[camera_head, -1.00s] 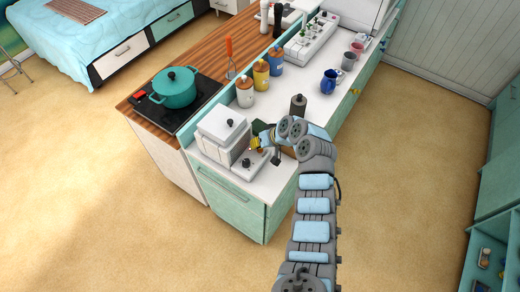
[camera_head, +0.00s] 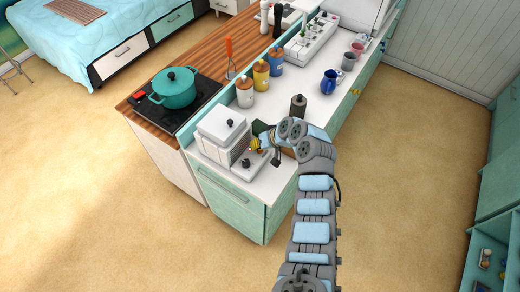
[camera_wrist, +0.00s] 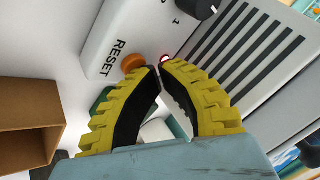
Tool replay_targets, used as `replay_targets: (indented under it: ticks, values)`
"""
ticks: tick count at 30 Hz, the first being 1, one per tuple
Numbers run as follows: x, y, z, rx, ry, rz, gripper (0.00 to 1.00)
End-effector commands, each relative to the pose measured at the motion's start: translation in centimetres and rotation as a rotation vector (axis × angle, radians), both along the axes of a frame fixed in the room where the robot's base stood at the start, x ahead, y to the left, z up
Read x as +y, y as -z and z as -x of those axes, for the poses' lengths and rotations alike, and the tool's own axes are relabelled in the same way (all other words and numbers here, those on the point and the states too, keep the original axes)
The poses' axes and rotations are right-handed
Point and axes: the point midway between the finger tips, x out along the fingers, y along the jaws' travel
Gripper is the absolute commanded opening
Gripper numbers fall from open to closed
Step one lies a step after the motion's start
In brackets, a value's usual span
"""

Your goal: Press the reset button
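The reset button (camera_wrist: 132,62) is a small orange knob beside the printed word RESET on a white appliance panel (camera_wrist: 112,35) in the wrist view. My gripper (camera_wrist: 157,68) has yellow ribbed fingers with black inner pads. Its tips are together with nothing seen between them. The tips lie just right of the button in the picture and cover part of its edge; I cannot tell if they touch it. A small red glowing light (camera_wrist: 164,57) shows beyond the tips. In the head view my gripper (camera_head: 257,144) is at the white appliance (camera_head: 222,127) on the counter's near end.
A black knob (camera_wrist: 204,8) is on the same panel, near dark vent slots (camera_wrist: 235,50). A brown open box (camera_wrist: 28,120) is at left in the wrist view. A dark bottle (camera_head: 298,106) and several lidded jars (camera_head: 261,74) stand behind on the counter.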

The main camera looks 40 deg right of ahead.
Motion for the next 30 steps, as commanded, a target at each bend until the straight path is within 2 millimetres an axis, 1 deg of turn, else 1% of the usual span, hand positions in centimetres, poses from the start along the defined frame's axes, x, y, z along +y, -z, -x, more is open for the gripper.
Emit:
replay_targets:
  ticks: [14,25,30]
  values:
    - [0.0,0.2,0.0,0.001,0.0,0.0,0.0]
    - [0.0,-1.3,0.1,0.002,0.0,-0.001,0.0]
    - [0.0,-1.5,0.1,0.001,0.0,-0.001,0.0]
